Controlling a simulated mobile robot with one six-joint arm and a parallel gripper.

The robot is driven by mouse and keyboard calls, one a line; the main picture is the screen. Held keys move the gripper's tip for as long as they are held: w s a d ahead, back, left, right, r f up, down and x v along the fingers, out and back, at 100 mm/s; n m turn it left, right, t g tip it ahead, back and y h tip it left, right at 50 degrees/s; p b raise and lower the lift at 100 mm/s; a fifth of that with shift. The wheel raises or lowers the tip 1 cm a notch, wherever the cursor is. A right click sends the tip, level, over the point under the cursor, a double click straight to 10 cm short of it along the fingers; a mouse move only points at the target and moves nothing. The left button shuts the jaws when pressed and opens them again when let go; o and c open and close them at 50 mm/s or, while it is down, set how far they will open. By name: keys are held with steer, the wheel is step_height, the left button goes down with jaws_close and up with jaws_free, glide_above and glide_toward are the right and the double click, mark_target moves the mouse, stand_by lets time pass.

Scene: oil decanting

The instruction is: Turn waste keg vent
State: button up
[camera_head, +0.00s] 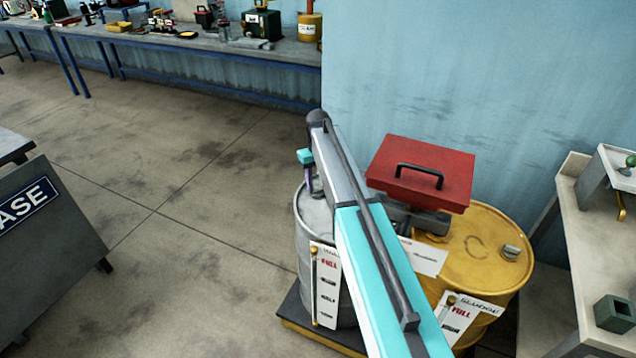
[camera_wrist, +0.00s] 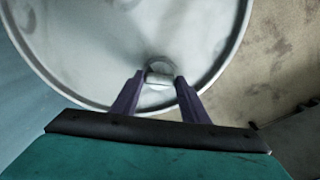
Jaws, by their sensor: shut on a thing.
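A grey metal keg (camera_head: 305,235) stands on a dark and yellow base, with a white level card marked FULL (camera_head: 326,285) on its side. In the wrist view its round lid (camera_wrist: 90,45) fills the upper left. A small pale vent cap (camera_wrist: 159,73) sits near the lid's rim. My gripper (camera_wrist: 158,82) is shut on this cap, with one purple finger on each side. In the head view my arm hides much of the keg's top, and only part of my gripper (camera_head: 310,180) shows; the vent is hidden there.
A yellow drum (camera_head: 485,260) with a metal cap (camera_head: 511,252) stands right of the keg. A red toolbox (camera_head: 422,172) is above its left part. A pale bench (camera_head: 590,250) is at right, and a long workbench (camera_head: 215,42) at the back.

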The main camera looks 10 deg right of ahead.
mark_target(318, 186)
steer(key=m, duration=0.5)
steer(key=shift+m, duration=0.3)
steer(key=m, duration=0.4)
steer(key=shift+w+m+p, duration=0.1)
steer(key=shift+m+p, duration=0.2)
steer(key=shift+m, duration=0.1)
steer(key=o, duration=1.1)
steer(key=shift+c, duration=0.2)
steer(key=shift+r, duration=0.1)
step_height(318, 186, up, 14)
steer(key=b, duration=0.2)
